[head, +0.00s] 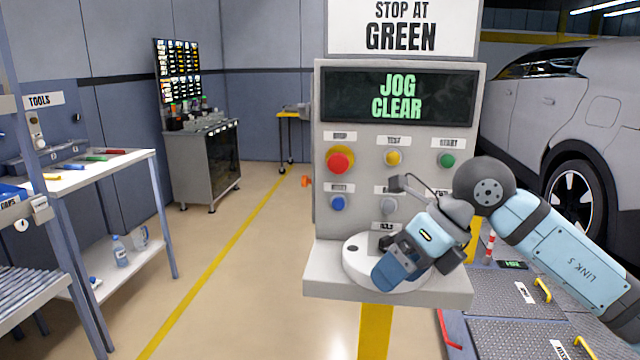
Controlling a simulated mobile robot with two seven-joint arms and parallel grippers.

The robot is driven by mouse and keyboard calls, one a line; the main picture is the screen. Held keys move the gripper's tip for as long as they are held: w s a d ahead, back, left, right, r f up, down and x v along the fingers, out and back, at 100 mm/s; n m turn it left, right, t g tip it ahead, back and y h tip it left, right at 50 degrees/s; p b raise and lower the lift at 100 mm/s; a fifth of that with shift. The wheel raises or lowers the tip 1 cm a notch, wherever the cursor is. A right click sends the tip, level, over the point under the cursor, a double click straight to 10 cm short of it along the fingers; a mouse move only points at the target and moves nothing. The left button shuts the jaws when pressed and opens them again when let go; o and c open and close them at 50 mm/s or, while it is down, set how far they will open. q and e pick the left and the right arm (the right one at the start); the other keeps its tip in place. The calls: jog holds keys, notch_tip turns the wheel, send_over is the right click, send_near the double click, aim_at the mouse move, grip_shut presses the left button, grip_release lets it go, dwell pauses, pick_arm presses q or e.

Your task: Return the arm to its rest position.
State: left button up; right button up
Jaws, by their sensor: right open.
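My right arm comes in from the right, and its gripper (392,272) is over the round white base (353,262) on the ledge of the control panel. The gripper is open, with nothing seen between its fingers. It covers part of the base and the lower panel; I cannot tell whether it touches them. The control panel (328,215) stands upright, and its screen (400,95) reads "JOG CLEAR" in green. Red, yellow, green and blue buttons sit below the screen. My left gripper is not in view.
A white car (590,110) stands at the right behind my arm. Grey floor plates with yellow handles (542,290) lie below it. A tool table (110,165) and a roller rack (35,290) stand at the left. The floor between table and panel is clear.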

jog(key=s+a+f+m+g+y, duration=0.3)
jog(key=s+a+m+y, duration=0.45)
jog(key=y, duration=0.75)
jog(key=d+f+m+t+h, duration=0.4)
jog(key=f+m+t+h, duration=0.15)
jog(key=m+t, duration=0.6)
jog(key=d+f+m+t+h, duration=0.4)
jog(key=f+m+t, duration=0.3)
jog(key=m+t, duration=0.45)
jog(key=s+d+f+m+g+h, duration=0.35)
jog(key=s+f+m, duration=0.25)
jog(key=f, duration=0.4)
jog(key=s+d+f+m+g+h, duration=0.2)
jog(key=s+f+m+g+h, duration=0.3)
jog(key=f, duration=0.5)
pick_arm(q)
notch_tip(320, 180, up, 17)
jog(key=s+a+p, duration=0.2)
jog(key=p, duration=2.5)
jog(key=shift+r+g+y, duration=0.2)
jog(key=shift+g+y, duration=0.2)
pick_arm(e)
notch_tip(320, 180, up, 17)
jog(key=s+d+g, duration=0.1)
jog(key=s+d, duration=0.1)
jog(key=shift+s+f+h, duration=0.15)
jog(key=shift+s+h, duration=0.2)
jog(key=shift+h, duration=0.05)
